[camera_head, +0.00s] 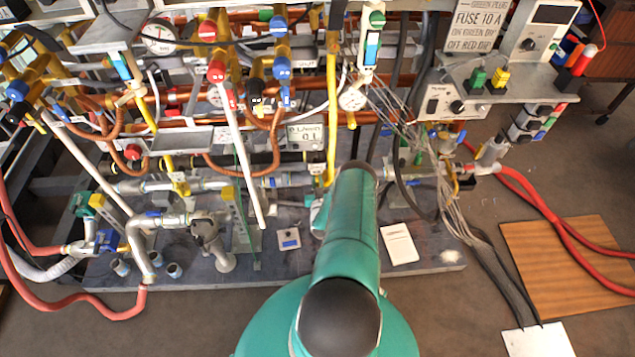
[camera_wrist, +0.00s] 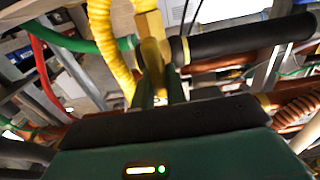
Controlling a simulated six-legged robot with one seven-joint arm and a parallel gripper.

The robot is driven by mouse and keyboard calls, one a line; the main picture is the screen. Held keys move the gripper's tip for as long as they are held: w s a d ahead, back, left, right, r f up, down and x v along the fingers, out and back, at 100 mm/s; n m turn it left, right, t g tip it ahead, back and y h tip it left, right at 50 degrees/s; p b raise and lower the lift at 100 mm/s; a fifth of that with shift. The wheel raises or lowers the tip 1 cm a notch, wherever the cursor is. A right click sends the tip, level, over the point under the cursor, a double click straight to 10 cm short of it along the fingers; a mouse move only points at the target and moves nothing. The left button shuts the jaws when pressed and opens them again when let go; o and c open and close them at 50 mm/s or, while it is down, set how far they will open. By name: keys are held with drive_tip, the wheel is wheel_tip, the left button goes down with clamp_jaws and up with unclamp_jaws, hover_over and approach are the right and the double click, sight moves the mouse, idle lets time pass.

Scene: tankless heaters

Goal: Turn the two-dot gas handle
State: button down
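In the head view, a black handle (camera_head: 256,100) with small pale marks hangs at upper middle, between a red handle (camera_head: 231,97) and a blue handle (camera_head: 286,97). The marks are too small for me to tell which handle has two dots. My arm reaches into the lower pipework, right of and below these handles, and hides most of my gripper there. In the wrist view, my gripper's two dark green fingers (camera_wrist: 160,88) stand on either side of a yellow pipe piece (camera_wrist: 153,55). I cannot tell whether they touch it. No dotted handle is recognisable in the wrist view.
A yellow ribbed hose (camera_wrist: 106,40) and a black-sleeved pipe (camera_wrist: 245,38) lie close to the fingers. Copper pipes and a white rod (camera_head: 243,160) crowd the rack. Floor at the right holds a wooden board (camera_head: 560,265).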

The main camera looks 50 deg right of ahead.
drive_tip(key=shift+m, duration=0.4)
drive_tip(key=m, duration=0.3)
drive_tip(key=shift+s+d+f+m, duration=0.1)
drive_tip(key=shift+s+d+m, duration=0.05)
drive_tip(key=shift+s+m, duration=0.15)
drive_tip(key=shift+s+d+f+m, duration=0.1)
drive_tip(key=shift+f+m, duration=0.15)
drive_tip(key=shift+m, duration=1.9)
drive_tip(key=shift+s+d+f+m, duration=0.1)
drive_tip(key=shift+f+m, duration=0.15)
drive_tip(key=shift+m, duration=1.95)
drive_tip(key=shift+s+d+f+m, duration=0.1)
drive_tip(key=shift+f+m, duration=0.15)
drive_tip(key=shift+m, duration=1.9)
drive_tip(key=shift+a, duration=0.1)
drive_tip(key=c, duration=1.4)
unclamp_jaws()
drive_tip(key=shift+c, duration=0.2)
